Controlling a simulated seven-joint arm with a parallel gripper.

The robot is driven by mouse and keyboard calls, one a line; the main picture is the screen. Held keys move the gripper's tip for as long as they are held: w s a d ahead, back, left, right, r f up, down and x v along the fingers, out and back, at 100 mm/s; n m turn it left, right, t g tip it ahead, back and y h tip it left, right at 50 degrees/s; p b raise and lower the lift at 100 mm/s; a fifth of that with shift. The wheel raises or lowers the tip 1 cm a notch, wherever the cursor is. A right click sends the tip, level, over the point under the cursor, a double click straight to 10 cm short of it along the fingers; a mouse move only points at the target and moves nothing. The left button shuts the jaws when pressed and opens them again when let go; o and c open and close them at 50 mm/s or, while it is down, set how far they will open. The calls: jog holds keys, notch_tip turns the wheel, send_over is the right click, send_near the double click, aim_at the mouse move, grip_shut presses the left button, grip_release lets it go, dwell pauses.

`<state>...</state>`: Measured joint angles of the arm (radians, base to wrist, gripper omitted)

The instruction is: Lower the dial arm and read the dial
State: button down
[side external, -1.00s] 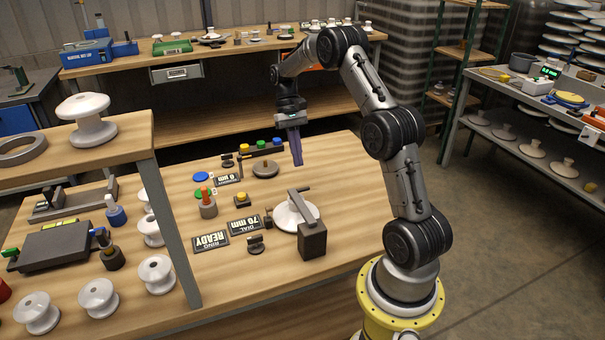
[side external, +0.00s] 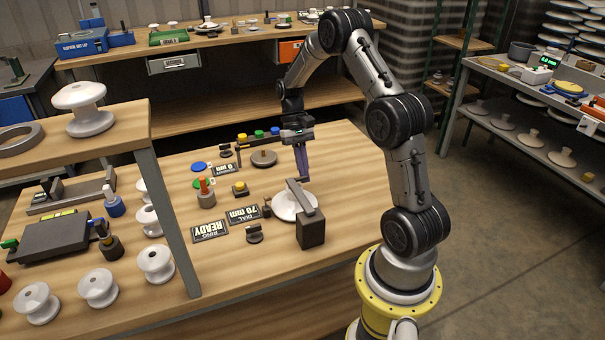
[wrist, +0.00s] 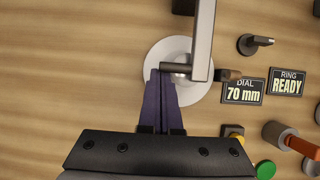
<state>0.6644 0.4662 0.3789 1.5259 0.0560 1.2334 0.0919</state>
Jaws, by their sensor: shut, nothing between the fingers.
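The dial arm is a grey bar (side external: 302,198) on a dark post (side external: 310,230), reaching over a white insulator disc (side external: 284,207). In the wrist view the bar (wrist: 204,40) crosses the disc (wrist: 158,54), with a short dark peg (wrist: 176,67) at its side. My gripper (side external: 305,179) is shut and empty, its purple fingers pointing down beside the bar's free end. In the wrist view the fingertips (wrist: 160,74) lie right at the peg; I cannot tell whether they touch. The dial display (wrist: 245,92) reads 70 mm.
The ring display (wrist: 287,83) reads READY. A small dark knob (side external: 254,233), a yellow button (side external: 240,188) and a grey cylinder with an orange top (side external: 206,193) stand to the left. A shelf with white insulators is further left. The table's right side is clear.

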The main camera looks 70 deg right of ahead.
jog(key=shift+r, duration=0.85)
